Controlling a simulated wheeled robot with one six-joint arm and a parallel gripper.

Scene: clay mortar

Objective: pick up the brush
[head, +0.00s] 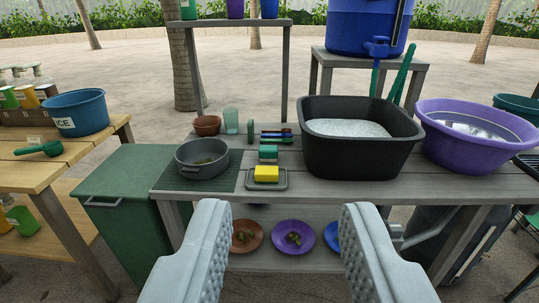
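A small teal-green block with a paler lower side (268,153) lies on the grey table, behind the yellow sponge; it looks like a scrub brush, but it is too small to be sure. My gripper (287,208) is open and empty, its two pale fingers wide apart in front of the table's near edge. The block shows beyond the gap between the fingers, apart from them.
On the grey table (440,188), a yellow sponge (266,173) sits in a grey tray (282,185). A grey pot (203,165) stands left, a black basin (360,160) right. Several coloured handles (276,136) lie behind. Plates (293,236) rest on the lower shelf.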

